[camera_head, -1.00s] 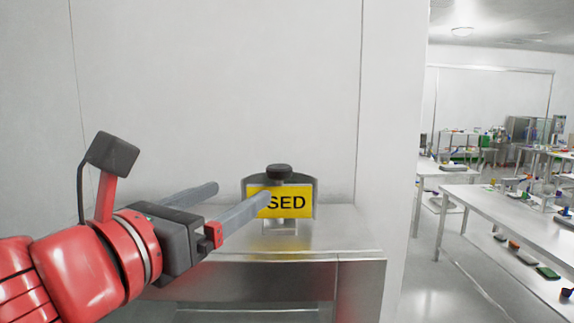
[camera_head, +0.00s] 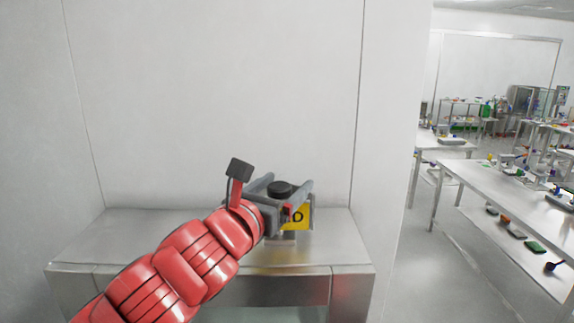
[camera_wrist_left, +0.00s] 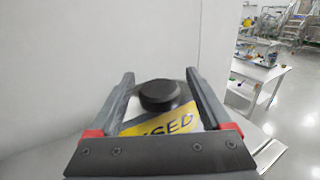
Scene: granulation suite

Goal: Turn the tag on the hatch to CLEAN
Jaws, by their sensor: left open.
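The yellow tag (camera_head: 297,217) stands on the steel hatch (camera_head: 150,235), mostly hidden behind my left gripper; only a last letter "D" shows. In the left wrist view the yellow face (camera_wrist_left: 183,124) reads "SED", its start hidden. A round black knob (camera_head: 279,188) tops the tag's holder. My left gripper (camera_head: 288,182) is open, with one finger on each side of the knob. In the left wrist view the knob (camera_wrist_left: 159,94) sits between the two fingers, with gaps visible. My right gripper is not in view.
A plain white wall (camera_head: 210,100) rises behind the hatch top. The steel top is bare left of the tag. At right, beyond a white wall edge, long tables (camera_head: 510,185) hold small items, and open floor (camera_head: 420,260) lies before them.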

